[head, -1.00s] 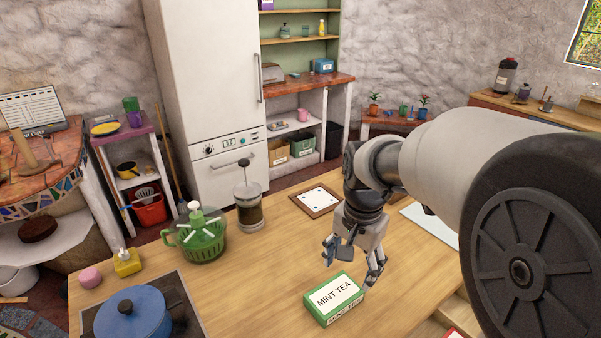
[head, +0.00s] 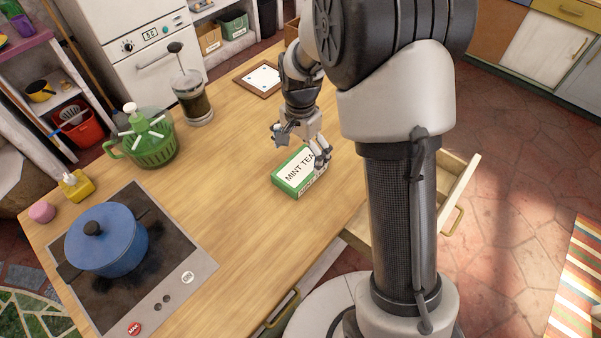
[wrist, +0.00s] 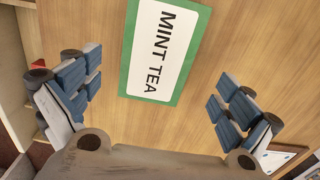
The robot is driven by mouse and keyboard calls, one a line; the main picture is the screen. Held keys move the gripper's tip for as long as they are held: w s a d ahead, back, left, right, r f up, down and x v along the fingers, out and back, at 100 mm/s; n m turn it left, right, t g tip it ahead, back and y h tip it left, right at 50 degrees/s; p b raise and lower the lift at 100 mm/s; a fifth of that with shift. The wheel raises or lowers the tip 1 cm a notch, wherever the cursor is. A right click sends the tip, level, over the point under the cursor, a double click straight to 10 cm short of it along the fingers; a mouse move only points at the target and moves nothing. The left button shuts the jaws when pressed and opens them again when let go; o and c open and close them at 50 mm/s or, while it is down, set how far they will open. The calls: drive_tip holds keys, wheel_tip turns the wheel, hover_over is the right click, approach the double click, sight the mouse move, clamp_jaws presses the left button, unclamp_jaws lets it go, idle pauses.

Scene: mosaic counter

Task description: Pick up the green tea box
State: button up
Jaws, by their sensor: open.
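The green tea box (head: 289,186), with a white "MINT TEA" label, lies flat on the wooden counter in the head view. My gripper (head: 298,146) is above the counter just behind the box, its fingers spread and empty; one finger overlaps the box's right end in the picture. In the wrist view the tea box (wrist: 163,50) lies at the top centre, cut off by the upper edge. The open gripper fingers (wrist: 150,98) stand to the left and right, lower in that view. The box lies beyond them, with no contact visible.
A blue pot (head: 112,245) sits on the stovetop (head: 175,275) at left. An open drawer (head: 455,190) juts out at right. The counter left of the box is clear.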

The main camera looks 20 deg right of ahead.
sight(301, 167)
drive_tip(key=f, duration=0.2)
drive_tip(key=f+b, duration=0.1)
drive_tip(key=f, duration=0.1)
drive_tip(key=f+b, duration=0.1)
drive_tip(key=shift+s+f, duration=0.3)
drive_tip(key=shift+f, duration=0.1)
drive_tip(key=shift+c, duration=0.4)
drive_tip(key=c, duration=1.1)
